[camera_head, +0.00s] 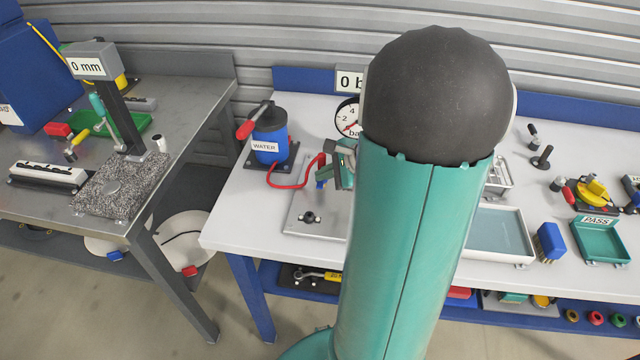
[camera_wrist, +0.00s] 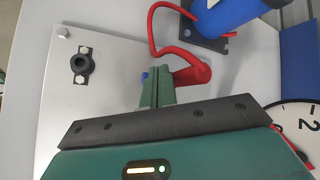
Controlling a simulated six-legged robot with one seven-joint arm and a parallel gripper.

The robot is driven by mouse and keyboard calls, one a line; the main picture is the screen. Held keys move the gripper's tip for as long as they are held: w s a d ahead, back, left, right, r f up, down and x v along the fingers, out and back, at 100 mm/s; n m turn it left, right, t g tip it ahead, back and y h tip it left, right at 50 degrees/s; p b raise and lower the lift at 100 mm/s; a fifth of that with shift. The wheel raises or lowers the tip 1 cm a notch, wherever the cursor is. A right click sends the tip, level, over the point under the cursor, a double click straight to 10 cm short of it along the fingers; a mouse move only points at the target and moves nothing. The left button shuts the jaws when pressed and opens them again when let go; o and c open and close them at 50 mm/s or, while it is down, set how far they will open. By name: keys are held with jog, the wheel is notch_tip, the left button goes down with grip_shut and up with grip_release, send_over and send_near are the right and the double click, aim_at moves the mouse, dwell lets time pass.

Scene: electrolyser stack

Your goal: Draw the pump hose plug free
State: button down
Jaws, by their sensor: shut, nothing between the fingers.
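The blue pump (camera_head: 268,135) labelled WATER stands at the left of the white bench. Its red hose (camera_head: 274,185) curves to the right and ends in a thick red plug (camera_wrist: 196,72) over the pale plate (camera_wrist: 110,115). My gripper (camera_wrist: 157,88) is shut and empty, its green fingers close together just left of the plug in the wrist view. I cannot tell whether they touch the plug. A small blue part shows by the fingertips. In the head view my gripper (camera_head: 341,167) is mostly hidden by my arm, and so is the plug's seat.
A black fitting (camera_wrist: 82,64) stands on the plate. A pressure gauge (camera_head: 347,117) is behind my gripper. A white tray (camera_head: 510,260) lies to the right, with a green PASS tray (camera_head: 600,252) beyond it. A grey bench (camera_head: 190,85) stands on the left, across a gap.

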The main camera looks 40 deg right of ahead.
jog(key=shift+f, duration=0.4)
jog(key=shift+f, duration=0.5)
dwell(0.8)
jog(key=shift+r, duration=0.9)
jog(key=shift+r, duration=0.1)
notch_tip(320, 180, up, 5)
jog(key=shift+f, duration=0.1)
dwell(0.4)
jog(key=shift+a, duration=0.1)
dwell(0.7)
